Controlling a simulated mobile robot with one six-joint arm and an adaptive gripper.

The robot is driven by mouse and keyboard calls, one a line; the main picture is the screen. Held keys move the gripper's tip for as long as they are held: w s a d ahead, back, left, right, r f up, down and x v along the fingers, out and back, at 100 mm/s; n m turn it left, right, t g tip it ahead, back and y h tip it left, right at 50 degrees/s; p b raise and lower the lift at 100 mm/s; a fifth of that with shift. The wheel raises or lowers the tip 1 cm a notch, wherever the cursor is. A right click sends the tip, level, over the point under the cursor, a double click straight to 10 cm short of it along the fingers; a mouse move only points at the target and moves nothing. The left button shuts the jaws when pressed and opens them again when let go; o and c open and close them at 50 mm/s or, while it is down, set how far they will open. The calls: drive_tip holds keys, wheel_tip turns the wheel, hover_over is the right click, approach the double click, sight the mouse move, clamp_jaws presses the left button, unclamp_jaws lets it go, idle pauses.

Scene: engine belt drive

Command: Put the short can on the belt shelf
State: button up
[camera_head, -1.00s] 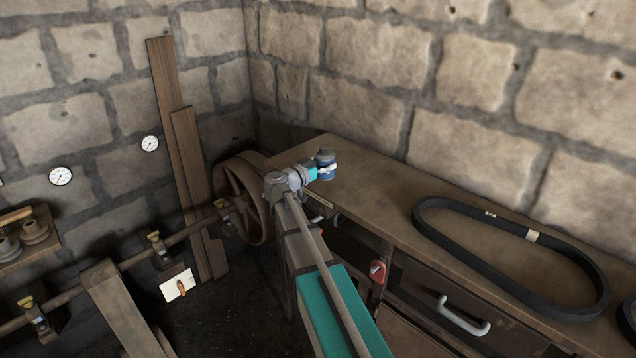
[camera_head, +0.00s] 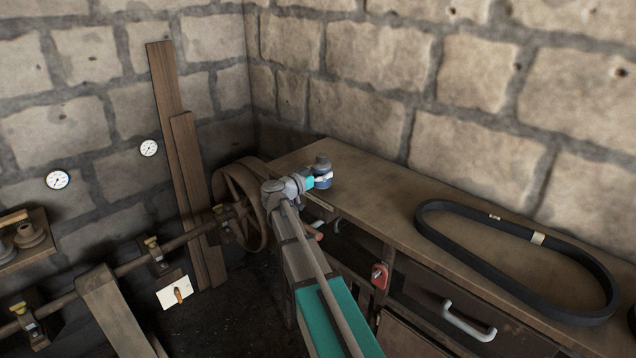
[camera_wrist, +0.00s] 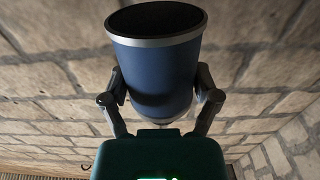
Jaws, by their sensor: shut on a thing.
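The short can (camera_wrist: 155,72) is blue with a grey rim and a dark end. In the wrist view my gripper (camera_wrist: 160,92) is shut around it, one finger on each side. In the head view the can (camera_head: 323,183) is at the end of my arm, over or beside the far left end of the bench. I cannot tell its height above the bench top. A small wooden shelf (camera_head: 36,257) with pulleys and a brush is partly visible at the left edge. I cannot tell whether it is the belt shelf.
A long wooden bench (camera_head: 395,205) runs along the right wall, with a large black belt (camera_head: 483,275) lying on it. A big wheel (camera_head: 240,203) on a shaft stands left of my arm. Planks (camera_head: 188,190) lean in the corner. The bench middle is clear.

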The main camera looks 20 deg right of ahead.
drive_tip(key=shift+f+b, duration=0.75)
drive_tip(key=shift+f, duration=0.3)
drive_tip(key=shift+f, duration=0.1)
drive_tip(key=o, duration=1)
drive_tip(key=shift+s+a, duration=0.1)
drive_tip(key=v, duration=1.1)
drive_tip(key=shift+s+a, duration=0.1)
drive_tip(key=shift+a, duration=0.3)
